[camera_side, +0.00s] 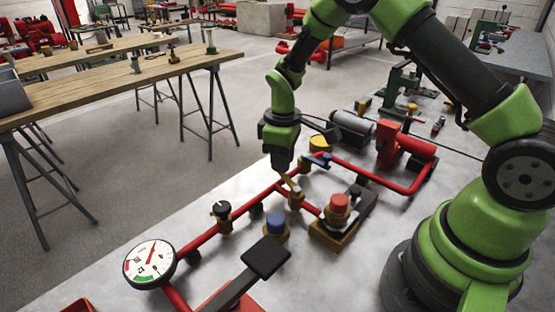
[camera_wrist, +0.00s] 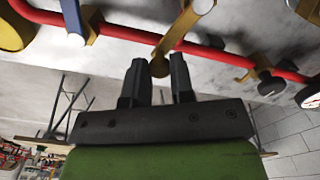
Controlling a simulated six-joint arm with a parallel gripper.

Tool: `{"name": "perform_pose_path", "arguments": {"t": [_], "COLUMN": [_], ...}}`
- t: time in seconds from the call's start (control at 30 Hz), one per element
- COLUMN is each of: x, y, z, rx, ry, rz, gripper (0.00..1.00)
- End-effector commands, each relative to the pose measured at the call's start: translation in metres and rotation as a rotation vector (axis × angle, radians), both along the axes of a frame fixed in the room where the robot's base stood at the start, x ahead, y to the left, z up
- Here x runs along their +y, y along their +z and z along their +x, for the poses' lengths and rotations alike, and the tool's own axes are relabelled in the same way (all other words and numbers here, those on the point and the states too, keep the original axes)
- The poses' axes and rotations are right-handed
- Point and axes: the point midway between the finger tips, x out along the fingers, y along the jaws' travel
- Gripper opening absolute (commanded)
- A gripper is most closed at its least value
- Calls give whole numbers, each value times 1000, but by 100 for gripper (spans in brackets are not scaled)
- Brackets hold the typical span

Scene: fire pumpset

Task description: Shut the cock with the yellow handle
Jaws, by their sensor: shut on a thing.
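The cock with the yellow handle sits on the red pipe (camera_side: 245,206) near the middle of the bench. In the side view its brass-yellow handle (camera_side: 291,184) shows just below my gripper (camera_side: 286,172). In the wrist view the yellow handle (camera_wrist: 181,31) runs slanting across the red pipe (camera_wrist: 135,33), its rounded end between the fingers of my gripper (camera_wrist: 158,70). My gripper points down and is shut on that handle end.
A blue-handled cock (camera_side: 319,160) is close behind on the pipe. A black-knobbed valve (camera_side: 222,212) and a gauge (camera_side: 150,263) are toward the front left. A blue button (camera_side: 276,222), a red button (camera_side: 338,203) and a yellow button (camera_side: 320,143) stand nearby.

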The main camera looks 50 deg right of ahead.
Motion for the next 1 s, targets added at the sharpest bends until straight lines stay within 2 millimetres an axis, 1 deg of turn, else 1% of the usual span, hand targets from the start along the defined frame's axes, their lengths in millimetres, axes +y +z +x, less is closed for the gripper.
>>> {"name": "perform_pose_path", "arguments": {"t": [0.5, 1.0], "x": [-25, -38], "y": [1, 1], "z": [-16, -40], "rx": [0, 0], "ry": [-493, -952], "rz": [0, 0], "gripper": [0, 0]}}
